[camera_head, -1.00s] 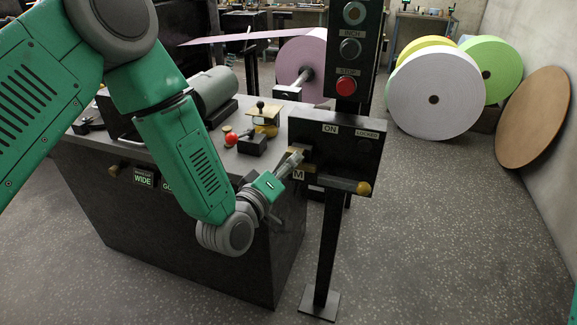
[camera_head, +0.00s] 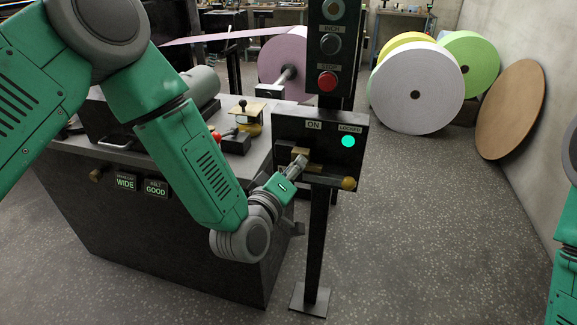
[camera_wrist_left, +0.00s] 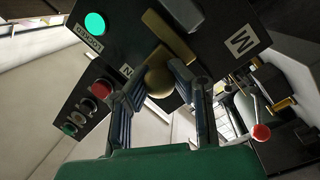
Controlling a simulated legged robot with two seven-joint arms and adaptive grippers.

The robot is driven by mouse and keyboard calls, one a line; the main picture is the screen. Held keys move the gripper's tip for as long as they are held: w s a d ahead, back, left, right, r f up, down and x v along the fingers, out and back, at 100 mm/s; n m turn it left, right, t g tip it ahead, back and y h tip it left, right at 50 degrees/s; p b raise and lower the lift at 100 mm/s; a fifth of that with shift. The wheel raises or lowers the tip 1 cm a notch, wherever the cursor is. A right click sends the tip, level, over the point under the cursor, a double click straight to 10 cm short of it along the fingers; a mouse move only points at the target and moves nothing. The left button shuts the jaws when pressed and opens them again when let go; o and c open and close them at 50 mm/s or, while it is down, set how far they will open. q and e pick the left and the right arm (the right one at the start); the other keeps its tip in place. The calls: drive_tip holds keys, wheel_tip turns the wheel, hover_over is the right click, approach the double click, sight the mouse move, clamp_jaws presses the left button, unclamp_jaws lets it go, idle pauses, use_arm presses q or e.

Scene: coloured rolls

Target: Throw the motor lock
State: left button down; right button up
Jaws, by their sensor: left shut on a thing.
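The motor lock is a dark box (camera_head: 355,120) on a post, marked ON and LOCKED. Its round lamp (camera_head: 348,141) glows green, and it also shows in the left wrist view (camera_wrist_left: 95,23). Brass parts with a ball knob (camera_head: 348,183) sit on its lower front. My left gripper (camera_head: 296,166) is at the box's lower left, shut on the brass lever. In the left wrist view a brass ball (camera_wrist_left: 158,80) shows between its fingers. The exact grip is partly hidden. My right gripper is out of view.
A panel with a red stop button (camera_head: 327,81) stands above the box. A dark machine bench (camera_head: 150,215) with a red-knobbed lever is at left. Coloured rolls (camera_head: 416,92) and a brown disc (camera_head: 512,108) are at the back right. The floor right of the post is clear.

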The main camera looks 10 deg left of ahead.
use_arm(q)
drive_tip(key=shift+s+d+f, duration=0.1)
drive_tip(key=shift+s+f, duration=0.1)
drive_tip(key=shift+f, duration=0.1)
drive_tip(key=c, duration=1.4)
unclamp_jaws()
drive_tip(key=shift+o, duration=0.5)
drive_tip(key=shift+w+d+r, duration=0.1)
drive_tip(key=shift+d+r, duration=0.05)
drive_tip(key=shift+d, duration=0.1)
drive_tip(key=v, duration=1.2)
drive_tip(key=shift+w, duration=0.1)
